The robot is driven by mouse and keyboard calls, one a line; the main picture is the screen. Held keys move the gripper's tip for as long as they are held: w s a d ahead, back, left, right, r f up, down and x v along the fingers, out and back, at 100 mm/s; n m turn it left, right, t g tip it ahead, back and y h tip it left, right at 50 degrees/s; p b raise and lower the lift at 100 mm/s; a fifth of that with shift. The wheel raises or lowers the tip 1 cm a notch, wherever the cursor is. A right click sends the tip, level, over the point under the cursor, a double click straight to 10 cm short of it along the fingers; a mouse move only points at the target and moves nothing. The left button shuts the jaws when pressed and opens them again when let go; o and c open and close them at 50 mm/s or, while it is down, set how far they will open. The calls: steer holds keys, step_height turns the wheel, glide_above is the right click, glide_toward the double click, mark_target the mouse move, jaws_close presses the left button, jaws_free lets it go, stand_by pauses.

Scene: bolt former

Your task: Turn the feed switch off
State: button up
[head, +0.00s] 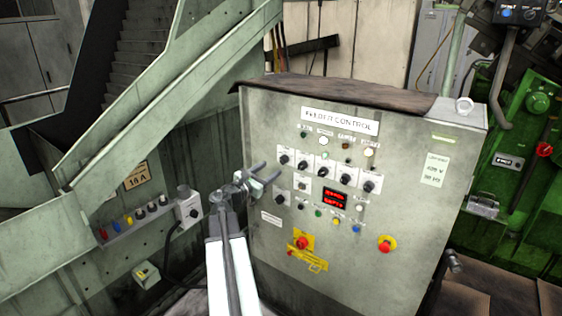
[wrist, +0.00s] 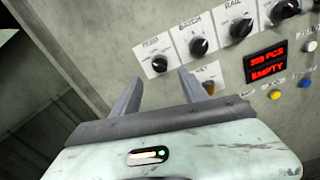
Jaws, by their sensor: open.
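The feed switch (head: 284,159) is a black rotary knob on a white plate, leftmost in the upper knob row of the grey feeder control panel (head: 262,120). In the wrist view, the feed switch (wrist: 160,64) shows under a small label that seems to read FEED. Its pointer direction is too small to tell for sure. My gripper (head: 269,171) is open and empty in front of the panel's left side. In the wrist view, my gripper (wrist: 163,75) has its two fingertips apart, just below the feed switch, one to either side. No contact with the knob shows.
More knobs (wrist: 199,46) sit close on the right. A red display (head: 334,199) is further right, with a red button (head: 302,243) on yellow below. A green sloped frame (head: 150,110) rises at left, with a small switch box (head: 188,210) near my arm.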

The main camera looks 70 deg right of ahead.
mark_target(281, 162)
steer(key=x, duration=0.7)
steer(key=shift+s+d, duration=0.1)
steer(key=shift+d, duration=0.25)
jaws_close()
